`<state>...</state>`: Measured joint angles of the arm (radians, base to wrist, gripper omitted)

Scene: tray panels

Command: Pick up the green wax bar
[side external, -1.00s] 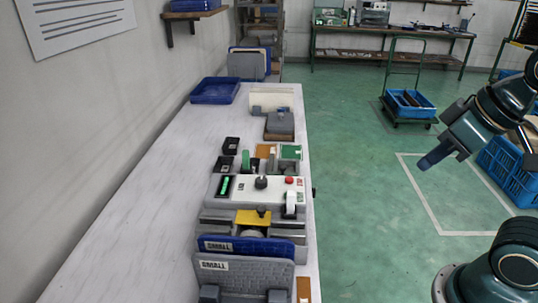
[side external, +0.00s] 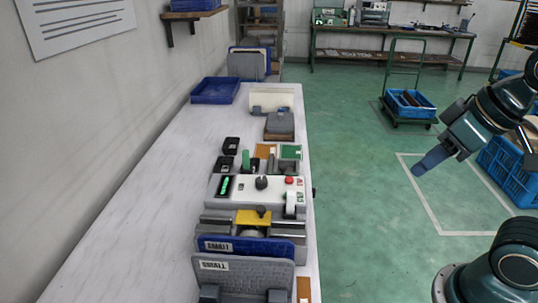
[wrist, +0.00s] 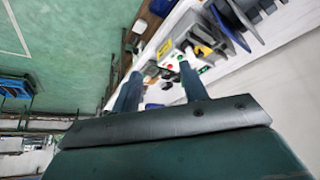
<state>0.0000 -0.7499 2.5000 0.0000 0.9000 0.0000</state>
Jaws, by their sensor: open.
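A small upright green piece (side external: 245,159), which may be the green wax bar, stands behind the white control box on the long table in the side view. I cannot be sure of its identity. A second bright green strip (side external: 225,186) shows on a black part at the left of the control box. My gripper (side external: 424,168) is over the open floor right of the table, well away from both pieces. In the wrist view its two fingers (wrist: 158,84) are apart with nothing between them. I cannot make out a green bar clearly in the wrist view.
The white control box (side external: 250,190) carries a black knob and a red button. Black boxes (side external: 231,145) and a green-edged panel (side external: 290,152) stand behind it. Panels marked SMALL (side external: 243,270) stand in front. A blue tray (side external: 214,91) sits farther back. The table's left side is clear.

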